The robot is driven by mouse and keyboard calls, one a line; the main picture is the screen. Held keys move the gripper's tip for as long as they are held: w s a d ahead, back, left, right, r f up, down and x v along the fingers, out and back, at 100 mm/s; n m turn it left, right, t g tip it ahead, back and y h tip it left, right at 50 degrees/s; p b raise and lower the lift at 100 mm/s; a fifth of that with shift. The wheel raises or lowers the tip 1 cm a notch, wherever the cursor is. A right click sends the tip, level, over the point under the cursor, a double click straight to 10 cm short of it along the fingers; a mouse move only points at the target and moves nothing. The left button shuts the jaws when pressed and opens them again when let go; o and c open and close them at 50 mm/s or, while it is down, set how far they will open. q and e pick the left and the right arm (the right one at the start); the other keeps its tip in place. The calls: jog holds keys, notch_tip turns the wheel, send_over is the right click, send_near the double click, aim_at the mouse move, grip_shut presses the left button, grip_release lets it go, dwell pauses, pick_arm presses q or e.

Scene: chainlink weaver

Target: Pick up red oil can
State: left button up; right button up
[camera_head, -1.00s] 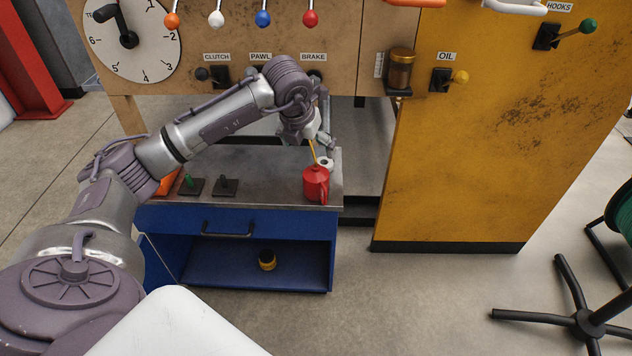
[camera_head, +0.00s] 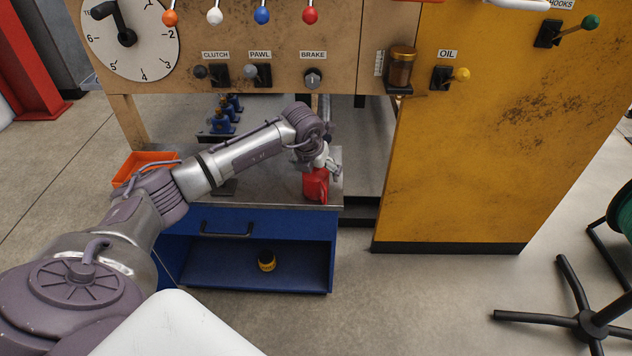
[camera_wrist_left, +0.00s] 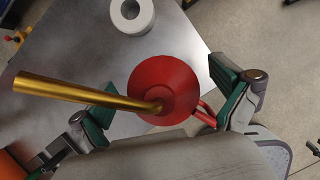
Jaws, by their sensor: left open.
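The red oil can (camera_head: 316,187) stands near the right front corner of the grey bench top (camera_head: 262,193). In the left wrist view the can (camera_wrist_left: 176,82) shows from above, with a brass spout pointing left and a red handle at its lower right. My left gripper (camera_head: 324,170) is at the can, partly hiding its top in the head view. In the wrist view its green-padded fingers (camera_wrist_left: 163,100) are open, one on each side of the can. The left finger is close to the spout and the right one is near the handle. My right gripper is not in view.
A white ring-shaped roll (camera_wrist_left: 131,13) stands near the can. An orange tray (camera_head: 143,165) is at the bench's left. Blue items (camera_head: 225,115) stand behind. The panel with levers (camera_head: 258,73) rises behind the bench, and the yellow cabinet (camera_head: 470,160) is to the right.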

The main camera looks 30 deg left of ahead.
pick_arm(q)
jog(key=c, duration=1.5)
jog(key=shift+r, duration=0.1)
